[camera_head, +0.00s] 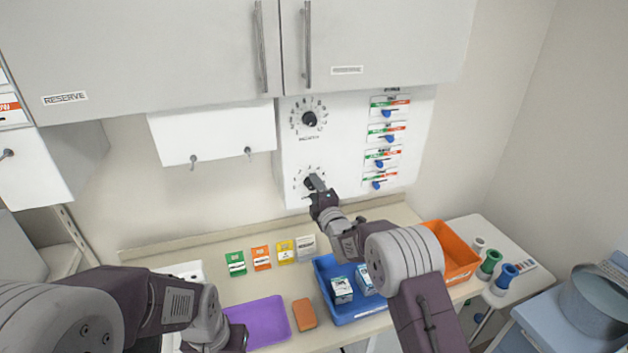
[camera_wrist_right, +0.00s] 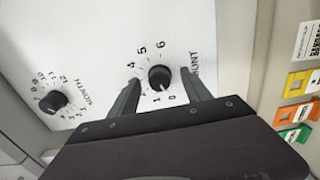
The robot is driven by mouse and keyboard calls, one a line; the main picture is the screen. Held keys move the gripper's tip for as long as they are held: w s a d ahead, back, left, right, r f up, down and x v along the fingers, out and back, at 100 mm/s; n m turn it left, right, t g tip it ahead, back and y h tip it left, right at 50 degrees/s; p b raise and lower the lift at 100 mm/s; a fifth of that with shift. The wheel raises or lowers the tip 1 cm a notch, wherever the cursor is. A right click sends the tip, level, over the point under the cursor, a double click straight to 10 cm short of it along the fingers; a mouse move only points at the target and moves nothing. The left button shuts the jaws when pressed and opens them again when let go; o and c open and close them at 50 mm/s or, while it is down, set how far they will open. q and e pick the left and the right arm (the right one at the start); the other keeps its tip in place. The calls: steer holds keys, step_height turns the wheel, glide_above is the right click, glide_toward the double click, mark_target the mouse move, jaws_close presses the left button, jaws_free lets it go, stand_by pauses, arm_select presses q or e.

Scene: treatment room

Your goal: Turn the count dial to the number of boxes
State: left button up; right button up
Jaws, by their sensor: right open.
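The count dial, with a black round knob (camera_wrist_right: 159,77), is on the white wall panel; its label is partly hidden. Numbers 0, 1, 4, 5 and 6 show around it. A white mark on the knob faces the 0 and 1 side; which one is unclear. My right gripper (camera_wrist_right: 161,79) is open, with one finger on each side of the knob; contact cannot be told. In the head view this gripper (camera_head: 316,184) covers part of the lower dial. Two white-and-teal boxes (camera_head: 341,290) (camera_head: 364,280) show in the blue tray (camera_head: 345,319), partly hidden by my right arm. My left gripper (camera_head: 234,338) is low, near the purple tray.
Another dial (camera_head: 309,119) sits above, and blue-handled sliders (camera_head: 386,113) are to the right. Colored cards (camera_head: 261,258), a purple tray (camera_head: 262,322), an orange block (camera_head: 304,313) and an orange bin (camera_head: 452,262) are on the counter. Cabinets (camera_head: 380,40) overhang the panel.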

steer(key=shift+w+a+r, duration=0.1)
steer(key=shift+w+a, duration=0.25)
steer(key=shift+a, duration=0.1)
steer(key=shift+w+d, duration=0.1)
steer(key=shift+d, duration=0.1)
jaws_close()
steer(key=shift+f+m+b, duration=0.3)
steer(key=shift+m+b, duration=0.1)
steer(key=shift+b, duration=0.25)
steer(key=m+b, duration=0.5)
steer(key=b, duration=0.2)
steer(key=shift+f+m, duration=0.1)
steer(key=shift+m, duration=0.2)
steer(key=m+b, duration=0.2)
steer(key=shift+m, duration=0.4)
steer(key=m+b, duration=0.2)
steer(key=shift+m, duration=0.4)
steer(key=m, duration=0.1)
steer(key=m+b, duration=0.1)
steer(key=m, duration=0.1)
steer(key=shift+r+m, duration=0.3)
steer(key=m+b, duration=0.1)
steer(key=m, duration=0.2)
steer(key=shift+r+m, duration=0.1)
steer(key=shift+m, duration=0.2)
steer(key=m, duration=0.4)
steer(key=shift+r, duration=0.15)
steer(key=shift+r+m, duration=0.1)
steer(key=shift+m, duration=2.1)
